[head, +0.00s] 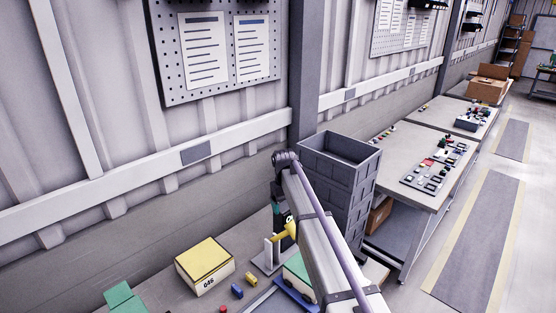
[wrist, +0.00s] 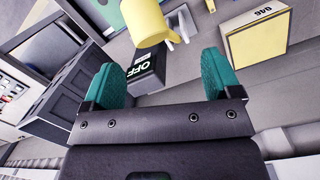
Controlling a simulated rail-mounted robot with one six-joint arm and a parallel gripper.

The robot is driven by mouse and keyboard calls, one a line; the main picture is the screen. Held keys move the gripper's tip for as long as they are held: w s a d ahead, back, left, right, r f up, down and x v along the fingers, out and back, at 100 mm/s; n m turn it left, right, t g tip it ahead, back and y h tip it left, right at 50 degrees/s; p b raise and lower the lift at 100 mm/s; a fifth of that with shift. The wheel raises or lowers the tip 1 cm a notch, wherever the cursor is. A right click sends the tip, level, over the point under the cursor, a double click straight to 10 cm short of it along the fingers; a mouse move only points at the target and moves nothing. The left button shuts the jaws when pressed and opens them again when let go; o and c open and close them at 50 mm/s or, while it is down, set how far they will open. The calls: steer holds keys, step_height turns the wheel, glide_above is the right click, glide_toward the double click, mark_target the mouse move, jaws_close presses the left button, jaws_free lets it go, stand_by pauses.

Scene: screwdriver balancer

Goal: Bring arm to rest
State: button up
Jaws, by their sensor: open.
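My arm (head: 325,240) reaches out over the bench from the lower right in the head view, and it hides part of the bench. My gripper (wrist: 160,80) is open in the wrist view, with two green fingertips spread apart and nothing between them touching both. A yellow tool (wrist: 146,20) hangs or stands just beyond the fingers, apart from them. In the head view the yellow tool (head: 287,230) shows beside a stand (head: 268,255), partly hidden by my arm. A black block marked OFF (wrist: 147,68) lies past the fingertips.
A yellow-topped box marked 046 (head: 205,265) stands on the bench to the left. Tall grey crates (head: 340,180) stand behind my arm. Small blue and yellow parts (head: 237,291) lie near the front. A second table (head: 415,150) holds several parts. The aisle floor (head: 475,240) is clear.

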steer(key=s+d+f+m+b, duration=0.1)
steer(key=s+d+f+b, duration=0.2)
steer(key=s+f+b, duration=0.3)
steer(key=s+d+f+m+b, duration=0.2)
steer(key=s+d+f+b, duration=0.2)
steer(key=s, duration=1.3)
steer(key=s+d+f+m+b, duration=0.1)
steer(key=s+d+f+b, duration=0.2)
steer(key=s+f+b, duration=0.6)
steer(key=shift+s+d+f+t+y, duration=0.25)
steer(key=shift+s+f+t+y, duration=0.15)
steer(key=shift+s, duration=0.8)
